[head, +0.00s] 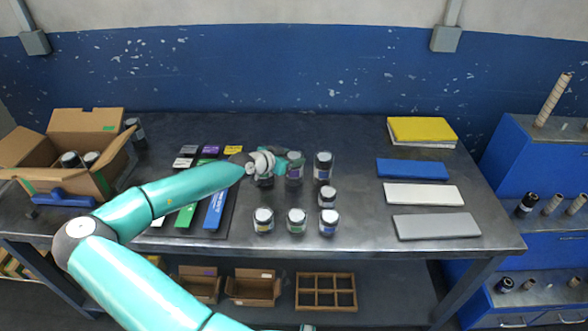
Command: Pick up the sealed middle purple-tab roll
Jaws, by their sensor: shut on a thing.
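The middle roll of the back row (294,172) is a dark cylinder in a clear wrap with a purplish patch on its side. It stands upright on the dark workbench, or very close to it; I cannot tell if it is lifted. My gripper (283,160) reaches it from the left and is shut on its upper part. The fingers hide part of its left side. A similar roll (264,181) stands just left, partly under my wrist. Another roll (323,166) stands just right, apart from it.
Several rolls, such as this white-labelled one (297,221), stand in front. Coloured strips lie left under my arm. An open cardboard box (105,150) stands far left. Yellow, blue, white and grey slabs (424,195) lie right. The bench (350,128) behind the rolls is clear.

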